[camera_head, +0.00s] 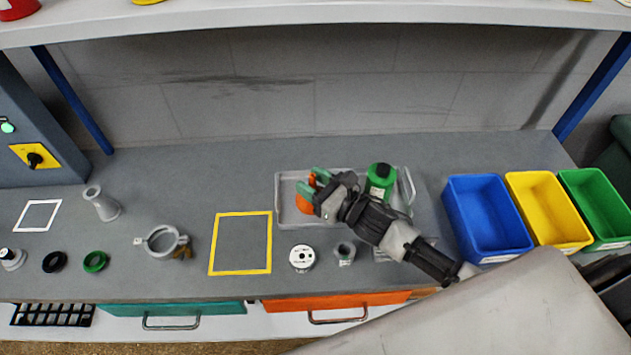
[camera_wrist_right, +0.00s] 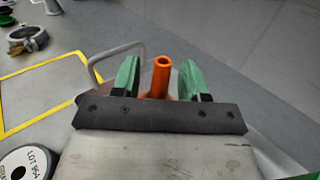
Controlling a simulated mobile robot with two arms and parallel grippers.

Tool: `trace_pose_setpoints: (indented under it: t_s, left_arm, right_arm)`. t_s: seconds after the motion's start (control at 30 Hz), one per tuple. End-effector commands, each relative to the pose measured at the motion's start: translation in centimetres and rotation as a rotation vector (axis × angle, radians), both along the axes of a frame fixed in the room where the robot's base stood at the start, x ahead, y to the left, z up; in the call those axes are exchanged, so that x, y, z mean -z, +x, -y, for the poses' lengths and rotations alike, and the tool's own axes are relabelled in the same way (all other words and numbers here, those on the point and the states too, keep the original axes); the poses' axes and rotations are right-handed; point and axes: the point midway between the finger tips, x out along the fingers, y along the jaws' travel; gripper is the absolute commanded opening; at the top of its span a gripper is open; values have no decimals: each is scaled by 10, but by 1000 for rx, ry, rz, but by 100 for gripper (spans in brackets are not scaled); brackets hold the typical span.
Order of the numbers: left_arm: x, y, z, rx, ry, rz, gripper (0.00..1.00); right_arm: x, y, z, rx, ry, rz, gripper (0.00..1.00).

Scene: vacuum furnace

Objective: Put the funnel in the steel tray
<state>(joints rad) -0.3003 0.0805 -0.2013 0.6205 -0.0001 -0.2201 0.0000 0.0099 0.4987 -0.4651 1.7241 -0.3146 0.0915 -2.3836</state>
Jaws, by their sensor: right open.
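The orange funnel (camera_head: 304,203) is in the left part of the steel tray (camera_head: 285,184), partly hidden by my right gripper. In the right wrist view the funnel (camera_wrist_right: 161,78) shows its narrow spout upright between the two green fingers. My right gripper (camera_head: 312,182) is open, with a gap on each side of the spout. A tray handle (camera_wrist_right: 107,58) shows beyond the left finger in the wrist view. My left gripper is not in view.
A green-capped container (camera_head: 381,178) stands in the right part of the tray. A white labelled disc (camera_head: 302,258) and a small grey fitting (camera_head: 345,253) are in front. Blue (camera_head: 487,215), yellow (camera_head: 547,210) and green bins are at right. The yellow-framed area (camera_head: 241,243) is empty.

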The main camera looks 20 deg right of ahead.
Motion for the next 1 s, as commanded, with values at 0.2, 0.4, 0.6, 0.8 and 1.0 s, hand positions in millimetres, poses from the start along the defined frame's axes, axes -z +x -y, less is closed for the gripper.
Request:
trace_pose_setpoints:
  t_s: [0.2,0.4,0.6,0.8,1.0]
  left_arm:
    - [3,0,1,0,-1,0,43]
    - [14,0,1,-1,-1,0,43]
    - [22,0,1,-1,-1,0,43]
    - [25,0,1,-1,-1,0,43]
    - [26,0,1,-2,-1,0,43]
  right_arm:
    - [1,-14,9,1,-1,-2,44]
    - [2,-51,30,-1,-1,-3,44]
    - [0,-82,49,0,-1,-2,44]
    - [-1,-99,60,1,1,-1,44]
    - [-3,-103,62,0,0,1,44]
